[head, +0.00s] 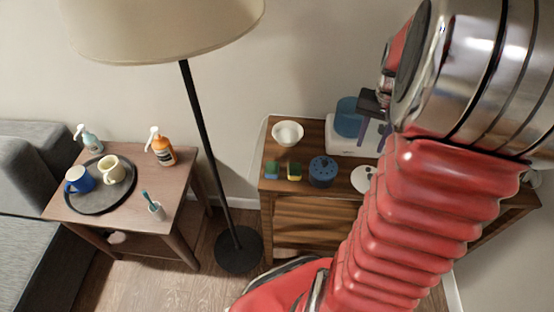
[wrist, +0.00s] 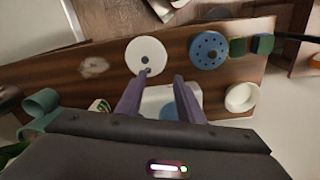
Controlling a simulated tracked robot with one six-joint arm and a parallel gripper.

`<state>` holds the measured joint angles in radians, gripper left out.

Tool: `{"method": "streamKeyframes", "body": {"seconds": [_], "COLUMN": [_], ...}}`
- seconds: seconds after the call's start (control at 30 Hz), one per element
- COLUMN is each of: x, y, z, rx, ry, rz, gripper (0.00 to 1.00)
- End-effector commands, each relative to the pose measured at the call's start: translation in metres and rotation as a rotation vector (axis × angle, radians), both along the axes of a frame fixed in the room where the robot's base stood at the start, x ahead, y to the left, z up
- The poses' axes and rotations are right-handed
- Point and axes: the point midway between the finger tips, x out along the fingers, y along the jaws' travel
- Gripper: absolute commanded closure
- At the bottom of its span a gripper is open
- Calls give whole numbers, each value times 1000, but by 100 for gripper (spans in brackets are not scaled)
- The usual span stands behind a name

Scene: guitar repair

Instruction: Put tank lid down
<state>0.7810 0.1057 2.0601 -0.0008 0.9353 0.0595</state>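The tank lid, a white round disc with a small dark knob (head: 361,179), lies flat on the wooden cabinet top near its front edge. My arm covers its right side in the head view. In the wrist view the whole lid (wrist: 150,48) shows beyond my fingertips. My gripper (head: 374,140) is open, with nothing visible between its purple fingers, which also show in the wrist view (wrist: 161,77). It is over the white appliance with the blue tank (head: 348,117). In the wrist view the tank (wrist: 170,111) is partly hidden behind the fingers and gripper body.
On the cabinet top (head: 300,135) stand a white bowl (head: 288,133), two sponges (head: 272,170) and a blue perforated round holder (head: 322,171), left of the lid. A floor lamp (head: 200,120) stands between the cabinet and a side table (head: 175,190) with mugs and bottles.

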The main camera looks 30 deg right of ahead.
Motion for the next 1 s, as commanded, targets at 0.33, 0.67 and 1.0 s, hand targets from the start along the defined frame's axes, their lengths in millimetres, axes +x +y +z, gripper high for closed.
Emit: {"method": "streamKeyframes", "body": {"seconds": [0.33,0.67,1.0], "x": [24,15,-17], "y": [106,200,282], "z": [57,94,114], "rx": [-85,-144,-182], "ry": [-105,-221,-354], "rz": [248,480,712], "gripper": [66,66,66]}}
